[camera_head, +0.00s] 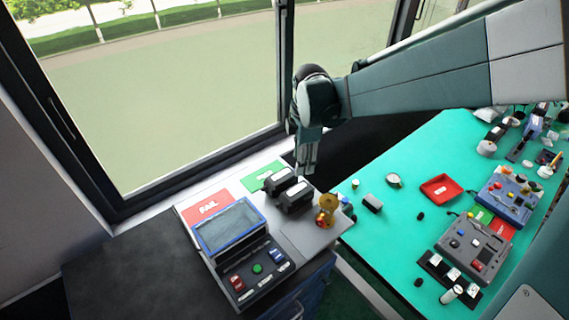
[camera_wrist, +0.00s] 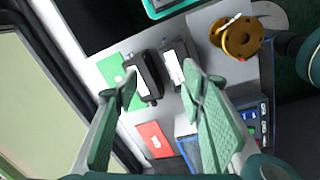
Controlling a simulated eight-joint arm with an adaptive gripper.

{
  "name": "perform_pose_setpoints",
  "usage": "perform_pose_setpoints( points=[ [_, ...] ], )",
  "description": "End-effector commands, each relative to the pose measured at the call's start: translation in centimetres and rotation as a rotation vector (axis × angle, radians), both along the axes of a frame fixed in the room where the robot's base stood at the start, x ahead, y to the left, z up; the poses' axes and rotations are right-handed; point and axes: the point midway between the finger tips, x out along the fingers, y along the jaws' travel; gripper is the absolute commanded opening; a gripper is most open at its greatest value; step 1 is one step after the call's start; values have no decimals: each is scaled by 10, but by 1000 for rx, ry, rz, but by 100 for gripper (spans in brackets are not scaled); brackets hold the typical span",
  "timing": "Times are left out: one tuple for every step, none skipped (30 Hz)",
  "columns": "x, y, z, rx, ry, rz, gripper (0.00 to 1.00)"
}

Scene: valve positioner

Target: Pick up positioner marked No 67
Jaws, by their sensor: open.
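Two dark box-shaped positioners (camera_head: 279,181) (camera_head: 295,198) sit side by side on the light panel behind the screen unit. They also show in the wrist view, one at left (camera_wrist: 147,78) and one at right (camera_wrist: 180,56). Each bears a white label too small to read, so I cannot tell which is No 67. My gripper (camera_head: 306,168) hangs above and just behind them, pointing down. In the wrist view my gripper (camera_wrist: 157,82) is open and empty, its fingers in front of the pair. The right finger covers part of the right positioner.
A screen unit with buttons (camera_head: 245,250), a red FAIL card (camera_head: 208,206) and a green card (camera_head: 268,176) lie around the pair. A brass round part (camera_head: 326,211) stands at the right. The green bench (camera_head: 390,235) carries a red tray (camera_head: 441,188) and several devices.

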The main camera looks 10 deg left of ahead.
Motion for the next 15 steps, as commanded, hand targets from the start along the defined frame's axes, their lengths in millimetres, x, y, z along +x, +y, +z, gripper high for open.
perform_pose_setpoints(
  points=[
    [5,8,-7,-7,8,39,40],
    [7,13,-10,-10,13,64,40],
    [9,19,-15,-16,21,96,40],
    [11,23,-19,-20,27,121,40],
    [13,27,-23,-24,32,146,40],
    [15,33,-29,-29,38,178,40],
    [17,37,-33,-33,43,201,40],
    [18,41,-37,-36,49,225,40],
    [20,46,-42,-40,56,256,40],
    [21,51,-46,-43,61,277,40],
    [22,54,-49,-46,65,298,40],
    [23,58,-54,-49,71,322,40],
    [24,61,-57,-52,74,340,40],
    [25,63,-60,-53,79,354,40],
    [25,66,-63,-55,83,373,40]
  ],
)
